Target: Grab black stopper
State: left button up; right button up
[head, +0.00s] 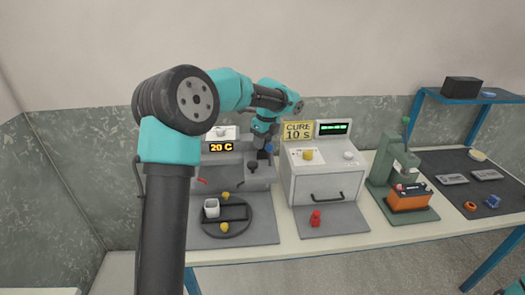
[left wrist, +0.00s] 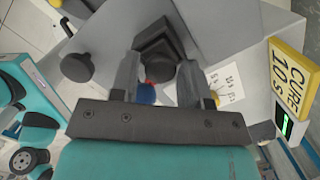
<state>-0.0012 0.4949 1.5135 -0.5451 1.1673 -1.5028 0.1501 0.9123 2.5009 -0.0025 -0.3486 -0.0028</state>
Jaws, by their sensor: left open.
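A black stopper (left wrist: 158,72) with a round head shows between the fingers of my left gripper (left wrist: 157,66) in the left wrist view, in front of a dark square part. The gripper is open, with one finger on each side; I cannot tell whether they touch the stopper. In the head view my left gripper (head: 263,156) is small and low over the right side of the grey machine marked 20 C (head: 262,178). A second round black knob (left wrist: 77,67) is outside the fingers, left in the wrist view. My right gripper is not in view.
The grey CURE 10 s box (head: 325,185) stands close to the right of my left gripper. A round black plate (head: 238,232) with a white cup (head: 211,208) lies in front of the machine. A red piece (head: 315,218) and a green press (head: 398,170) are further right.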

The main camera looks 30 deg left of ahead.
pick_arm(q)
jog(key=shift+f, duration=0.3)
jog(key=shift+c, duration=0.2)
jog(key=c, duration=0.6)
